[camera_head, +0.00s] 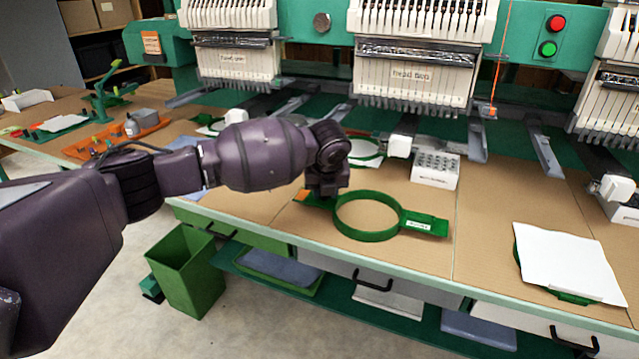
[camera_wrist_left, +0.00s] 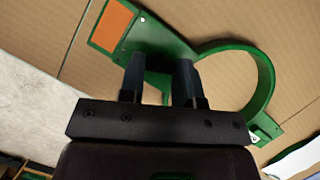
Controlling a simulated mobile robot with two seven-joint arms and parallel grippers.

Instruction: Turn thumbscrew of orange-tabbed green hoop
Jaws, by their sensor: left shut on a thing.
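The green hoop (camera_head: 340,224) lies flat on the cardboard-covered bench, with an orange tab (camera_head: 301,194) at its left end and a white-labelled green tab at its right. In the left wrist view the hoop's ring (camera_wrist_left: 268,75) is right of the fingers and the orange tab (camera_wrist_left: 113,25) is up and left. My left gripper (camera_head: 322,196) points down at the part between orange tab and ring. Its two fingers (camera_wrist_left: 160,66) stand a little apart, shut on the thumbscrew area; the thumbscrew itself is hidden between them. My right gripper is not in view.
Embroidery machine heads (camera_head: 412,75) stand along the back. A white block with holes (camera_head: 435,170) sits behind the hoop. Another green hoop with white cloth (camera_head: 568,262) lies at the right. A green bin (camera_head: 186,270) stands on the floor. The bench between the two hoops is clear.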

